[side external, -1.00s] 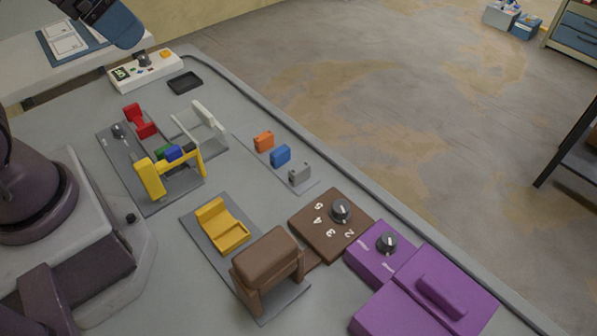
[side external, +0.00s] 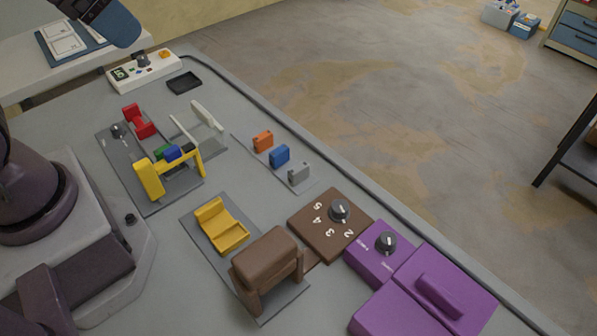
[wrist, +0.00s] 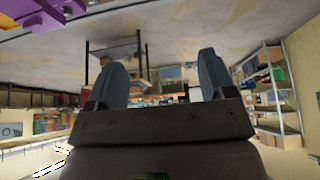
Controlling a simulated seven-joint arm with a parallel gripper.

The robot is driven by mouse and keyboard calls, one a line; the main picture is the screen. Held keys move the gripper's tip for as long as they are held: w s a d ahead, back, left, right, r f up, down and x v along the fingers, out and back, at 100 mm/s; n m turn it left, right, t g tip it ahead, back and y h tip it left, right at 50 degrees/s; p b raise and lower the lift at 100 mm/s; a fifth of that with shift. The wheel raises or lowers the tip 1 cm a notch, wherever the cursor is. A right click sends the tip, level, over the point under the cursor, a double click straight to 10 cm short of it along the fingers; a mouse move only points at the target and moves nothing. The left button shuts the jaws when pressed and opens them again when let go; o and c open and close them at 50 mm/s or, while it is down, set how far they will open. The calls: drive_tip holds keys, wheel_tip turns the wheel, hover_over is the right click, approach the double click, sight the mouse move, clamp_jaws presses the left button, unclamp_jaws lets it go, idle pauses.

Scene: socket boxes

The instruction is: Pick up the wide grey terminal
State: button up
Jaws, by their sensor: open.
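A small grey block (side external: 299,173), the likeliest wide grey terminal, stands at the near end of a short row on a thin grey plate (side external: 309,188). A blue block (side external: 279,155) and an orange block (side external: 263,141) stand beside it in the row. My gripper (wrist: 160,60) shows in the wrist view with its two blue-grey fingers wide apart and nothing between them. It points across the room, and no terminal shows between the fingers. In the side view, a blue-grey part of my arm's end hangs at the top left, far from the row.
A brown box with a numbered dial (side external: 329,223) and a purple box (side external: 445,290) stand nearby. A yellow-framed fixture (side external: 151,179), a yellow holder (side external: 222,228), a brown-handled lid (side external: 266,257) and a black tray (side external: 184,82) share the table.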

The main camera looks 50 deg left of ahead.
drive_tip(key=n+g, duration=0.6)
drive_tip(key=n, duration=1.2)
hover_over(299, 167)
wheel_tip(299, 167, down, 22)
wheel_tip(299, 167, down, 7)
drive_tip(key=shift+s+d+f, duration=0.1)
drive_tip(key=shift+d, duration=0.05)
drive_tip(key=shift+f, duration=2.6)
drive_tip(key=c, duration=1)
